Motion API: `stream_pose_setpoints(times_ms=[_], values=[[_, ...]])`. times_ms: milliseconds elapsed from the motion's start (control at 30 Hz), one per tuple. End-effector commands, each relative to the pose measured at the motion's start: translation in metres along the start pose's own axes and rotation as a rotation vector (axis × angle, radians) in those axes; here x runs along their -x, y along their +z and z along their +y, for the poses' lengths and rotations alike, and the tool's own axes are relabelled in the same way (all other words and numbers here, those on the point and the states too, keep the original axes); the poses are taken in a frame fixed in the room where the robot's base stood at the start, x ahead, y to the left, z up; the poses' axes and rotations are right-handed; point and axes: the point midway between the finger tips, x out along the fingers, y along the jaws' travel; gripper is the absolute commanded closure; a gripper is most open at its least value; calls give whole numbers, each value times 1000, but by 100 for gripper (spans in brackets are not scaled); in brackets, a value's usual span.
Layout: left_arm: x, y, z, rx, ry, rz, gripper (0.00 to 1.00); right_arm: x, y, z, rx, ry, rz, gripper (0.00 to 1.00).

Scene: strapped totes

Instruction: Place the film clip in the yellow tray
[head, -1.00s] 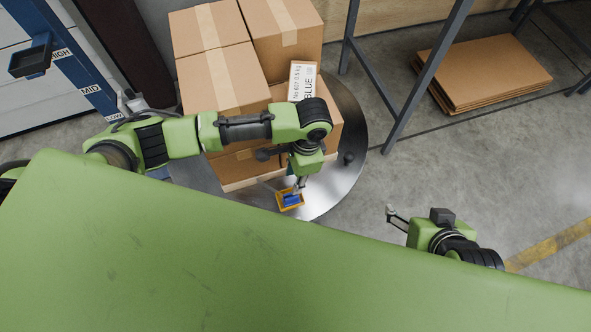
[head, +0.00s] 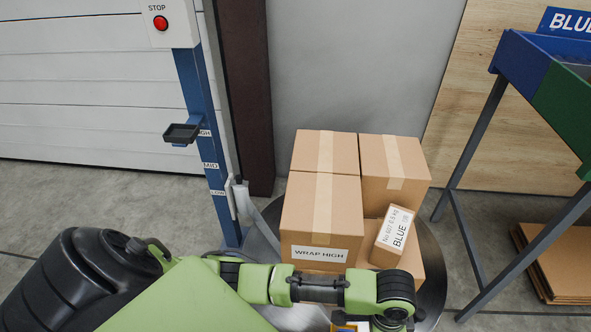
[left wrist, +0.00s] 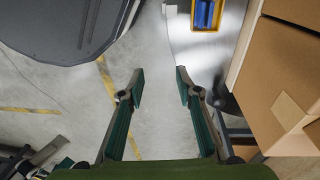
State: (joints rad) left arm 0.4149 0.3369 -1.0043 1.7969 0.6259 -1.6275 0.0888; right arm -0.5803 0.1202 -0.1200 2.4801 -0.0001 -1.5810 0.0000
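My left gripper (left wrist: 160,84) is open, with nothing between its fingers in the left wrist view. Beyond its fingertips, a small yellow tray (left wrist: 219,15) is cut by the top edge. Blue pieces (left wrist: 204,13) lie in it; I cannot tell whether one is the film clip. In the head view, only a sliver of yellow and blue shows at the bottom edge beside my left wrist; the left fingers are out of frame. I cannot identify a film clip elsewhere. My right gripper is not in view.
Stacked cartons (head: 322,215), one marked WRAP HIGH, stand on a round metal turntable (head: 433,270). A blue post (head: 210,150) stands left, a blue-green bin stand (head: 545,85) right. Cartons (left wrist: 285,75) are close at the left gripper's right.

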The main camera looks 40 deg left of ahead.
Motion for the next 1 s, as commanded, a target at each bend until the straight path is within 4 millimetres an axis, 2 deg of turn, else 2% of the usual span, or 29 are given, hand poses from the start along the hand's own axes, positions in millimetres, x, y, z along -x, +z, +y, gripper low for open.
stream_pose_setpoints(times_ms=[33,100,167,267,367,600,700,833,1000], values=[[4,-4,18,29,27,57,69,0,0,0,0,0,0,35],[13,-7,28,82,38,131,69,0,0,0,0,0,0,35],[20,-5,31,139,38,186,69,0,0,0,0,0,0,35],[33,9,28,253,19,257,69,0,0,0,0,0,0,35],[44,38,16,387,-25,297,69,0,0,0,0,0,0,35],[66,140,-16,663,-193,277,69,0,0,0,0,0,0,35],[74,172,-23,723,-249,252,69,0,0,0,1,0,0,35],[78,191,-26,756,-283,233,69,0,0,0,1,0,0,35],[79,192,-27,758,-286,232,69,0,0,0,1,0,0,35]])
